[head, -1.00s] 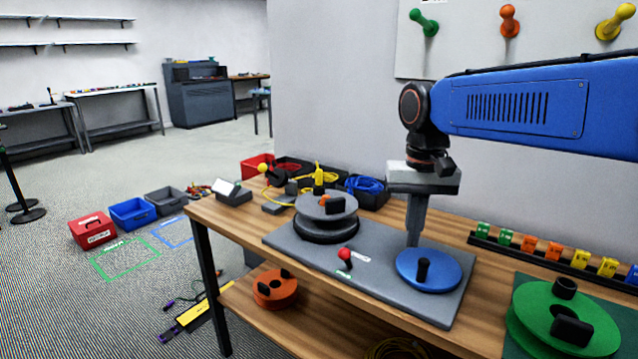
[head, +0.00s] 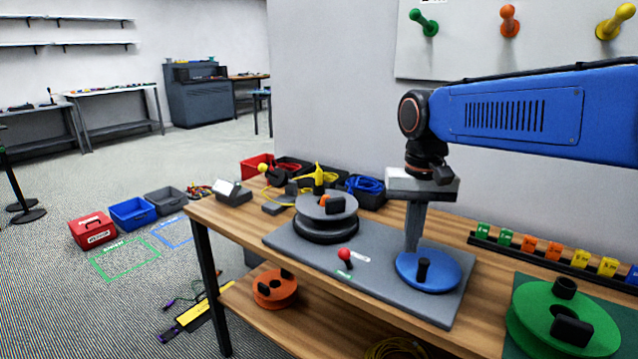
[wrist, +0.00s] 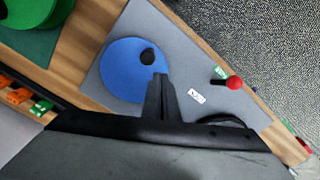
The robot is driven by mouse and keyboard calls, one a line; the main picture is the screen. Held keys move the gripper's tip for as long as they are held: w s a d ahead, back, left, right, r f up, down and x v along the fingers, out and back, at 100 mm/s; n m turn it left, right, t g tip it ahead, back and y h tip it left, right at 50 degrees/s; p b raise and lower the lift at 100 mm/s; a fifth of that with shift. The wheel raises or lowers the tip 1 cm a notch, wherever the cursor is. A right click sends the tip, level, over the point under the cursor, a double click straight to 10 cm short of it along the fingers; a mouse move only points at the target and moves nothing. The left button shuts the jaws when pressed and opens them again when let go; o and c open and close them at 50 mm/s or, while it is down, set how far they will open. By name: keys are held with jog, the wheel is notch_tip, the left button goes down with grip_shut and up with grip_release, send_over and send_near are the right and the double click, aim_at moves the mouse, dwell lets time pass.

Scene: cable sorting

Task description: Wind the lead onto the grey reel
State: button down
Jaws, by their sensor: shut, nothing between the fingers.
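The grey reel (head: 326,216) sits on a black round base at the left of a grey board (head: 385,290) on the bench. A small orange and black piece (head: 333,203) is on its top, and a yellow cone-shaped part (head: 319,178) stands behind it. A yellow lead (head: 285,196) lies loosely behind the reel to the left. My gripper (head: 411,248) points down, shut and empty, at the back edge of a blue disc (head: 445,275) with a black knob (head: 423,269). In the wrist view my fingers (wrist: 160,86) overlap the disc's edge beside the knob.
A red-knobbed lever (head: 344,255) stands on the board between reel and disc. A large green reel (head: 530,325) is at the front right. Coloured tags (head: 555,250) stand in a rail behind. Bins with cables (head: 368,198) are at the back left. An orange reel (head: 274,290) lies on the lower shelf.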

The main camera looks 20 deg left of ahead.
aim_at(407, 270)
jog(key=shift+f, duration=2.2)
